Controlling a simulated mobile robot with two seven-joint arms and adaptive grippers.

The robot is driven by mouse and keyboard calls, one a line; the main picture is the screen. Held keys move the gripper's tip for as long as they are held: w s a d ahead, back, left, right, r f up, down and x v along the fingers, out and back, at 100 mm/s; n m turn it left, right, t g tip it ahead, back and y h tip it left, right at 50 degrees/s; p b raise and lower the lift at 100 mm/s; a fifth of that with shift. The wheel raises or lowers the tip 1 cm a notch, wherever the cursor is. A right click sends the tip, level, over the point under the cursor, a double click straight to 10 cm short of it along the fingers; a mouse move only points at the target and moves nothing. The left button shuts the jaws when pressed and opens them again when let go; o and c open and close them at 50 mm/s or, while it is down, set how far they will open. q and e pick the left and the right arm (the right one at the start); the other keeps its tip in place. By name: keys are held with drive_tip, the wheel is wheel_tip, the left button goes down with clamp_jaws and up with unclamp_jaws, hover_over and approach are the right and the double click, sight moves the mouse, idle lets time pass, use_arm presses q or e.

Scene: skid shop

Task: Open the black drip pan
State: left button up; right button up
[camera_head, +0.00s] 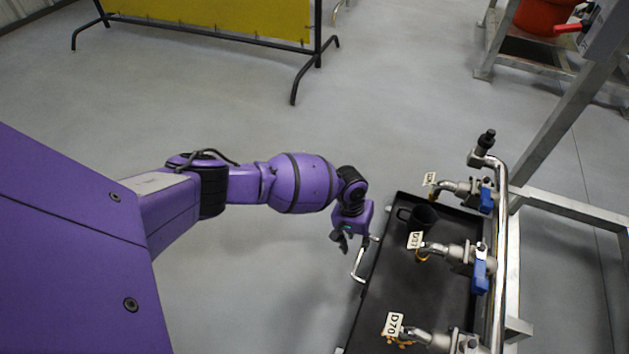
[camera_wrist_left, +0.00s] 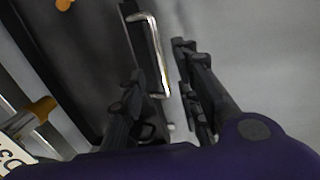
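The black drip pan (camera_head: 425,285) lies under a row of valves at the right of the head view. A silvery bar handle (camera_head: 359,262) is on its left edge. In the wrist view the pan (camera_wrist_left: 82,45) fills the upper left, and its handle (camera_wrist_left: 157,55) runs down the middle. My left gripper (camera_head: 341,238) is at the far end of the handle. In the wrist view its dark fingers (camera_wrist_left: 160,68) are apart, with the handle's near part appearing between them. I cannot tell whether they touch it. My right gripper is not in view.
Several valves with blue handles (camera_head: 480,277) and white tags (camera_head: 394,325) overhang the pan from a metal pipe frame (camera_head: 505,225). A yellow barrier (camera_head: 225,15) stands at the back. The floor left of the pan is clear.

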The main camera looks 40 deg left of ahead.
sight(361, 254)
use_arm(q)
drive_tip(key=f+b, duration=0.1)
drive_tip(key=f, duration=0.1)
drive_tip(key=w+f+b, duration=0.1)
drive_tip(key=f, duration=0.1)
drive_tip(key=d+f+b, duration=0.1)
drive_tip(key=f+b, duration=0.1)
drive_tip(key=shift+w+d, duration=0.1)
drive_tip(key=shift+w, duration=0.15)
drive_tip(key=shift+d+f+b, duration=0.1)
drive_tip(key=shift+f+b, duration=0.25)
drive_tip(key=shift+f, duration=0.15)
clamp_jaws()
